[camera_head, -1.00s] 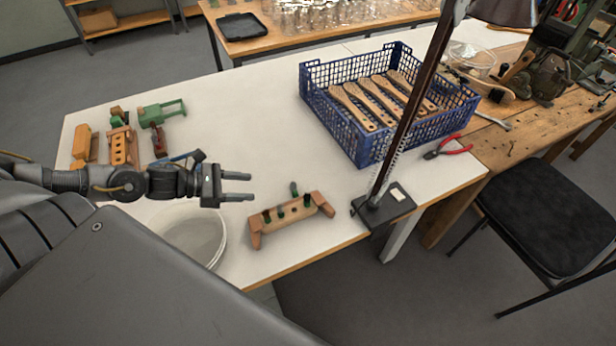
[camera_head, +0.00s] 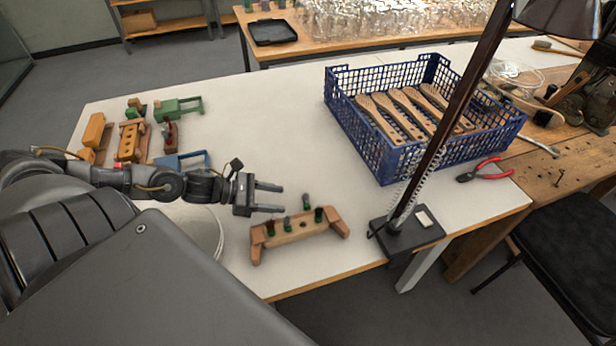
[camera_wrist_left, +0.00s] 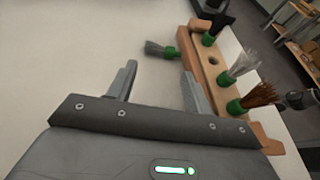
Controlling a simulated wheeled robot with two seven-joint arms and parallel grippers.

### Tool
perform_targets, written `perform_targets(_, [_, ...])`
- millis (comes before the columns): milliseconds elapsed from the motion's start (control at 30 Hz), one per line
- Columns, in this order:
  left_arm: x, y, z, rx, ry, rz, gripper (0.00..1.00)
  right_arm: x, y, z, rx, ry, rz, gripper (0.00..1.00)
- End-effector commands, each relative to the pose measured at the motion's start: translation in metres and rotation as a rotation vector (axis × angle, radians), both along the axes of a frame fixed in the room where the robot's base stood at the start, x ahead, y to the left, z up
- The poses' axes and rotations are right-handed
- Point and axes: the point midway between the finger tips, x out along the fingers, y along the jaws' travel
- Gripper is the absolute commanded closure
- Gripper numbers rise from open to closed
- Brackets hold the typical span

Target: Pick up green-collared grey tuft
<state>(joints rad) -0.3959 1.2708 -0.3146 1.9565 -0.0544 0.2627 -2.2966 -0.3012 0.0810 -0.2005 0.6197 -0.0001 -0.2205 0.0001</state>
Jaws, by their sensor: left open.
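A loose grey tuft (camera_wrist_left: 158,48) with a green collar lies on the white table beside the wooden rack (camera_wrist_left: 200,62) in the left wrist view. In the head view this tuft (camera_head: 306,202) shows small, just behind the rack (camera_head: 300,234). The rack holds a black tuft (camera_wrist_left: 217,27), a pale grey tuft (camera_wrist_left: 243,66) and a brown tuft (camera_wrist_left: 258,96), all with green collars. My left gripper (camera_head: 281,198) is open and empty, its fingers pointing toward the loose tuft from the left. In the wrist view the tuft is beyond the fingertips (camera_wrist_left: 160,72). My right gripper is not in view.
A blue crate (camera_head: 362,143) with several wooden brush handles stands at the back right. A lamp base (camera_head: 408,236) is right of the rack. Red-handled pliers (camera_head: 487,168) lie farther right. Wooden and green fixtures (camera_head: 130,142) stand at the left. The table's middle is clear.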

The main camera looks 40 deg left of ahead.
Motion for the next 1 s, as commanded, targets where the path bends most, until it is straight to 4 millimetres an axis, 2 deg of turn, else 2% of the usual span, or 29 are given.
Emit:
perform_targets(267, [0.006,-0.006,-0.002,-0.001,0.0,-0.002,0.49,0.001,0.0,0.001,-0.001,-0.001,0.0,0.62])
perform_targets(633, [0.036,-0.035,-0.014,-0.002,-0.002,-0.002,0.49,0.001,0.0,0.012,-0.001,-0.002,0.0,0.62])
perform_targets(967, [0.039,-0.039,-0.018,0.0,0.001,-0.004,0.49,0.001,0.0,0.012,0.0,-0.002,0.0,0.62])
perform_targets(1000, [0.039,-0.039,-0.018,0.0,0.001,-0.004,0.54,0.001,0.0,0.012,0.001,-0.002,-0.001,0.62])
